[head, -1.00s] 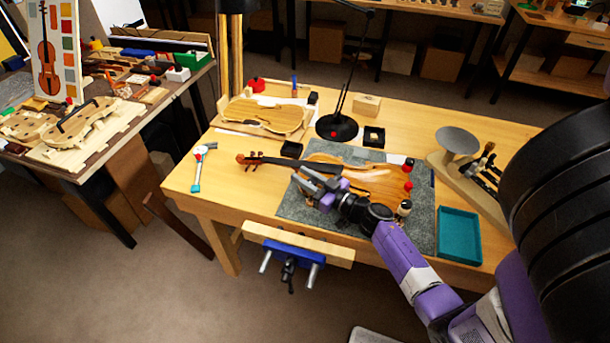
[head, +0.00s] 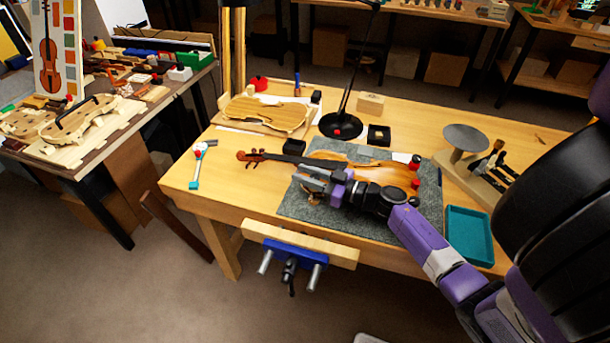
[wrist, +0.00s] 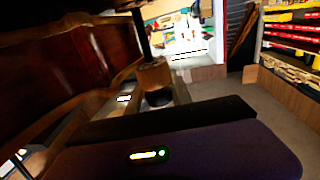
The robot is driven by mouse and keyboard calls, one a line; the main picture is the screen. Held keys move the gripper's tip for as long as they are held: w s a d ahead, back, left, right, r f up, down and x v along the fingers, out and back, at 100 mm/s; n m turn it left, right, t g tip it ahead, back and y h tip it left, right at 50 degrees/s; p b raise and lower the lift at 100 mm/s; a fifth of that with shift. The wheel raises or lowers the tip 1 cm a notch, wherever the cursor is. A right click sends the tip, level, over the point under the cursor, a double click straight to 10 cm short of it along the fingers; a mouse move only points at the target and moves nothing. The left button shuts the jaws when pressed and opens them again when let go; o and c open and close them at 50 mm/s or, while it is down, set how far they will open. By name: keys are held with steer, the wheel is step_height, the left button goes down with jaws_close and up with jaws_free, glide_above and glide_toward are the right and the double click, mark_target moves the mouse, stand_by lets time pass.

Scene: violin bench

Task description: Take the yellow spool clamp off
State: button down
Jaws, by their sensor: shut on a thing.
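The violin (head: 360,162) lies on the grey mat (head: 290,208), its dark neck pointing left. My gripper (head: 308,180) is low at the violin's near edge, over its left part, and hides some of the body. In the wrist view a yellowish-tan spool clamp (wrist: 154,74) with a dark post stands at the fingers, beside the reddish-brown violin side (wrist: 60,70). My gripper is shut on this clamp; the fingertips' contact is mostly hidden. Whether the clamp still touches the violin edge I cannot tell. Red spool clamps (head: 415,162) sit at the violin's right end.
A teal tray (head: 469,236) lies empty at the bench's right front. A black lamp base (head: 341,125) and a small black box (head: 379,135) stand behind the violin. A stand with a round grey top (head: 466,138) is at right. A blue vise (head: 292,256) hangs on the front edge.

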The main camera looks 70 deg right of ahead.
steer(key=shift+f, duration=0.15)
steer(key=c, duration=1.1)
jaws_free()
steer(key=shift+r, duration=0.2)
step_height(320, 180, up, 20)
steer(key=p, duration=0.2)
steer(key=shift+f+p, duration=0.15)
steer(key=shift+p, duration=0.2)
